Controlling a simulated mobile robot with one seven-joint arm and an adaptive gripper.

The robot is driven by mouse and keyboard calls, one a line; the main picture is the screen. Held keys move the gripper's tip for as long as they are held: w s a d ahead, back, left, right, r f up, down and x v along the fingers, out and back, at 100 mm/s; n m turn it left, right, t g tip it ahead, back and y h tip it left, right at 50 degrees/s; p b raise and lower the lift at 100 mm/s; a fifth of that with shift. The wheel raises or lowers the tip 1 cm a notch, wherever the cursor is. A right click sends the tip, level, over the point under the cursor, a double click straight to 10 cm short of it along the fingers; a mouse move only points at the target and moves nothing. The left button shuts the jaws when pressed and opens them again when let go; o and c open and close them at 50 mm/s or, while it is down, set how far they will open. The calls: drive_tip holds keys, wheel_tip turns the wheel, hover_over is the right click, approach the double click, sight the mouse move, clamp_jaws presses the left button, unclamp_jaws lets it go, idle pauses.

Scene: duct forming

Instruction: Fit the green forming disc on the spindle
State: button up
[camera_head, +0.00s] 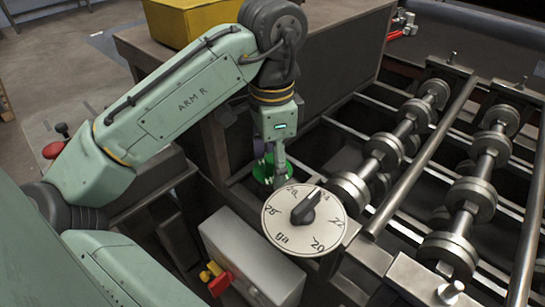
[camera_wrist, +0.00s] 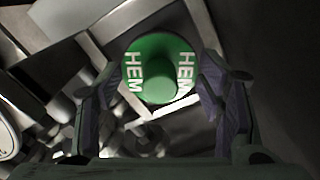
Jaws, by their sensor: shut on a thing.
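The green forming disc (camera_wrist: 160,45) fills the upper middle of the wrist view. It has a raised round hub and the white word HEM on both sides. My gripper (camera_wrist: 160,90) has its purple-padded fingers on either side of the disc and is shut on it. In the head view the green disc (camera_head: 262,171) shows partly, below my gripper (camera_head: 271,164) and just behind the dial plate. I cannot tell which shaft is the spindle, or whether the disc touches one.
A round gauge dial (camera_head: 283,228) with a black pointer stands just in front of the disc. A grey box with a red button (camera_head: 220,284) is below it. Roller shafts (camera_head: 384,150) and rails fill the right. A yellow bin (camera_head: 190,22) sits on a bench behind my arm.

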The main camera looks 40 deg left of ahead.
drive_tip(key=shift+f+p, duration=0.35)
drive_tip(key=shift+f, duration=0.4)
idle(1.4)
drive_tip(key=shift+f, duration=0.35)
drive_tip(key=shift+f, duration=0.1)
drive_tip(key=o, duration=1.7)
drive_tip(key=shift+c, duration=0.2)
drive_tip(key=o, duration=0.4)
drive_tip(key=shift+c, duration=0.2)
